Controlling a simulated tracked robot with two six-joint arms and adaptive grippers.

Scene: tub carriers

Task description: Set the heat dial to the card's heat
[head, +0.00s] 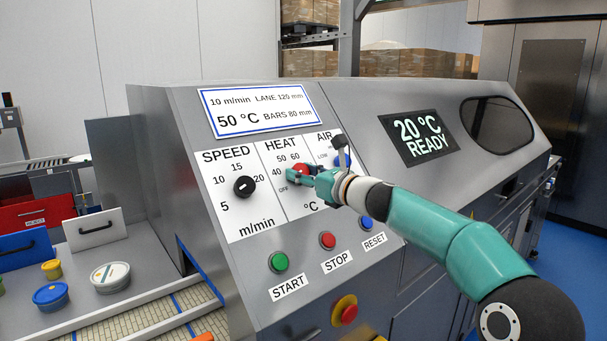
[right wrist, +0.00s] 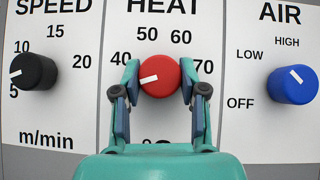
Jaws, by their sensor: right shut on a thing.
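The red heat dial (right wrist: 160,76) sits on the white HEAT panel, with 40, 50, 60 and 70 around it. My right gripper (right wrist: 159,90) is shut on the dial, one finger on each side; it also shows in the head view (head: 302,174). The dial's white mark points left and slightly down, below the 40, towards where OFF is printed. The left finger hides OFF in the right wrist view. The card (head: 262,109) above the dials reads 10 m/min and 50 °C. My left gripper is not in view.
The black speed dial (right wrist: 33,71) is left of the heat dial, and the blue air dial (right wrist: 292,85) is right. A display (head: 418,137) reads 20 °C READY. START (head: 279,262), STOP (head: 327,241) and RESET (head: 366,223) buttons are below. Tubs (head: 110,277) stand at the left.

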